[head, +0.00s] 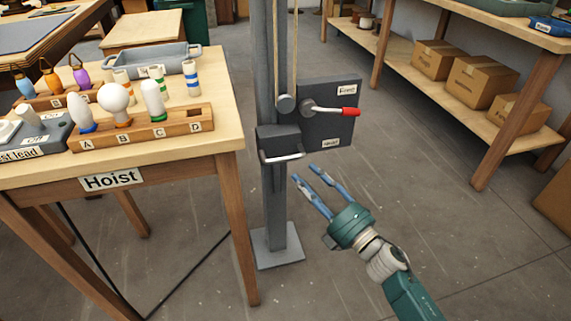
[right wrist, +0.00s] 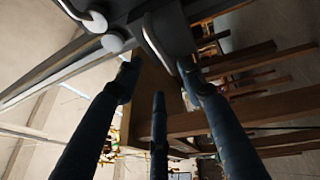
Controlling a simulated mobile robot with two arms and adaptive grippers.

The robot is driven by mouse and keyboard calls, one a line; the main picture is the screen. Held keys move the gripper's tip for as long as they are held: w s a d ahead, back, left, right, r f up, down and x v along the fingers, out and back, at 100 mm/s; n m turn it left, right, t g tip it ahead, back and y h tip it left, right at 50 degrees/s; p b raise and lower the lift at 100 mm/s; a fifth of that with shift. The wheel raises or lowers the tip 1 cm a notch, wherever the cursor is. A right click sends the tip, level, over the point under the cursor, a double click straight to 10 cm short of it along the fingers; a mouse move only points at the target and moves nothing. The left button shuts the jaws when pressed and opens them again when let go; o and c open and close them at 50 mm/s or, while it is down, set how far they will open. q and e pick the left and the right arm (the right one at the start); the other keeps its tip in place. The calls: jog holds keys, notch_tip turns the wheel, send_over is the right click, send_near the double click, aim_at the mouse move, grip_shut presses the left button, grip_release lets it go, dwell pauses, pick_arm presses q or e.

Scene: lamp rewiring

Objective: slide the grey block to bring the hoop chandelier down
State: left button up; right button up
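The grey block (head: 279,138) sits on the upright grey post (head: 268,60), with a pale bar handle (head: 283,156) across its lower front. My right gripper (head: 312,175) is just below and to the right of the handle, fingers spread, empty and apart from it. In the right wrist view the open fingers (right wrist: 158,82) point toward the pale handle (right wrist: 158,42) and the dark block (right wrist: 176,28). The hoop chandelier is not in view. My left gripper is not in view.
A plate with a red-tipped lever (head: 348,112) is fixed to the post's right side. A rope (head: 294,50) runs down to a small pulley. The Hoist table (head: 225,130) with bulbs in a wooden rack (head: 185,125) stands close left. Floor is clear to the right; shelves stand beyond.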

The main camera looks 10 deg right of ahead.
aim_at(287, 159)
jog(key=x, duration=0.9)
jog(key=shift+w+a, duration=0.15)
jog(key=shift+w, duration=0.25)
grip_shut()
